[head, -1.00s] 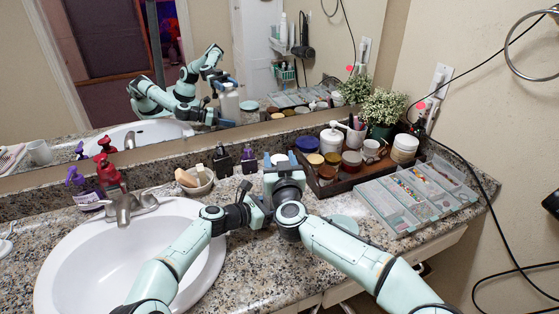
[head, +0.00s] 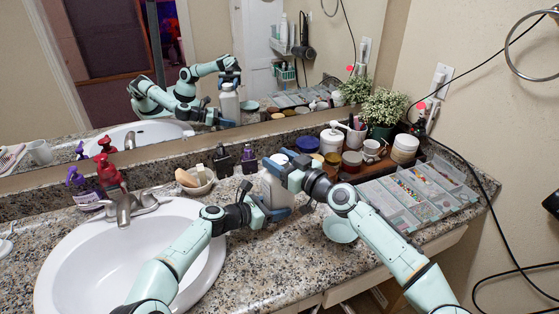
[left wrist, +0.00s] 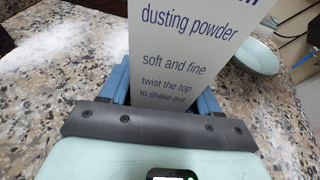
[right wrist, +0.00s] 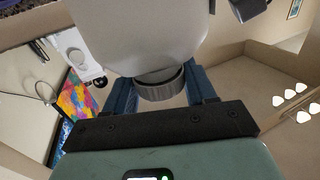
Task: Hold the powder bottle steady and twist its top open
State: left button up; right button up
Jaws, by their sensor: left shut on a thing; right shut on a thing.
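The powder bottle (head: 275,193) is white and stands upright on the counter to the right of the sink. My left gripper (head: 277,213) is shut on its lower body. The left wrist view shows the bottle's label (left wrist: 188,50), with "dusting powder" and "twist the top", between the blue fingers. My right gripper (head: 284,170) is at the bottle's upper end, coming from the right. In the right wrist view, which is upside down, its fingers are shut about the grey ribbed top (right wrist: 160,84), below the pale bottle body (right wrist: 145,35). The head view mostly hides the top.
The sink (head: 120,262) is on the left, with a red pump bottle (head: 108,172) behind it. A dark tray (head: 375,170) of jars and a compartment organizer (head: 415,198) stand to the right. A pale green dish (head: 339,230) lies close to my right arm.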

jog(key=shift+w+d+r+n+g+y, duration=0.1)
jog(key=shift+w+n+g+y, duration=0.1)
jog(key=shift+n+g+y, duration=1)
jog(key=shift+g, duration=0.4)
jog(key=shift+s+n+g+y, duration=0.25)
jog(key=shift+n+g+y, duration=0.15)
jog(key=shift+n+g, duration=0.15)
jog(key=o, duration=0.9)
jog(key=shift+o, duration=0.2)
jog(key=shift+s+d, duration=0.15)
jog(key=shift+d, duration=0.25)
jog(key=v, duration=1.1)
jog(key=shift+s, duration=0.1)
